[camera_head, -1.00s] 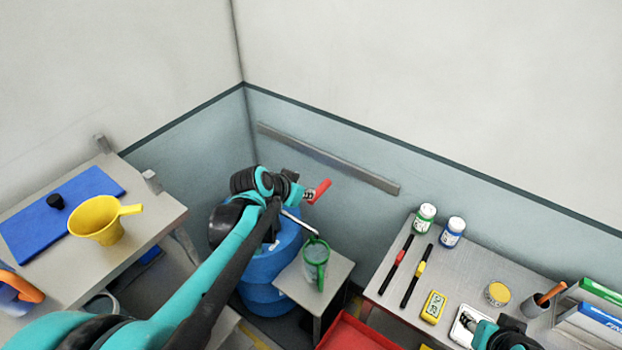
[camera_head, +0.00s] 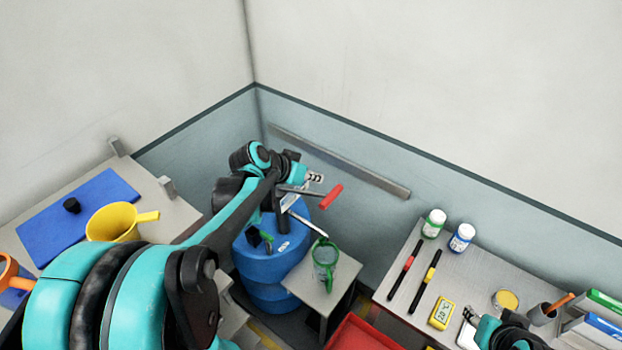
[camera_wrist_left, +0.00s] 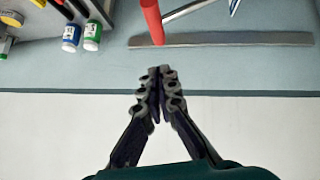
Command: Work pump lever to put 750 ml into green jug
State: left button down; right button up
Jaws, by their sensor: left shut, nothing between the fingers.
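The blue drum (camera_head: 262,262) stands in the corner with a pump on top. The pump lever's red grip (camera_head: 331,196) points up to the right; it also shows at the top of the left wrist view (camera_wrist_left: 152,22). My left gripper (camera_head: 317,178) is shut and empty, just above and left of the red grip, apart from it. Its closed fingers show in the wrist view (camera_wrist_left: 158,75). I cannot read the jug's level. My right gripper (camera_head: 470,325) is partly in view at lower right, its fingers unclear.
A metal bench at right holds two bottles (camera_head: 434,223), two pens, a yellow timer (camera_head: 441,313) and a cup. A red tray (camera_head: 362,333) lies below the stand. At left, a table holds a blue mat (camera_head: 55,215) and a yellow funnel-like vessel (camera_head: 112,222). A grey rail (camera_head: 340,160) runs along the wall.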

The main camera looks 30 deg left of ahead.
pick_arm(q)
send_over(333, 191)
jog(key=s+a, duration=0.2)
jog(key=s, duration=0.1)
notch_tip(333, 191, down, 4)
jog(key=f, duration=0.1)
jog(key=d+f+b, duration=0.1)
jog(key=shift+w+f, duration=0.15)
jog(key=shift+f, duration=0.15)
jog(key=shift+d+f, duration=0.1)
jog(key=shift+f, duration=0.6)
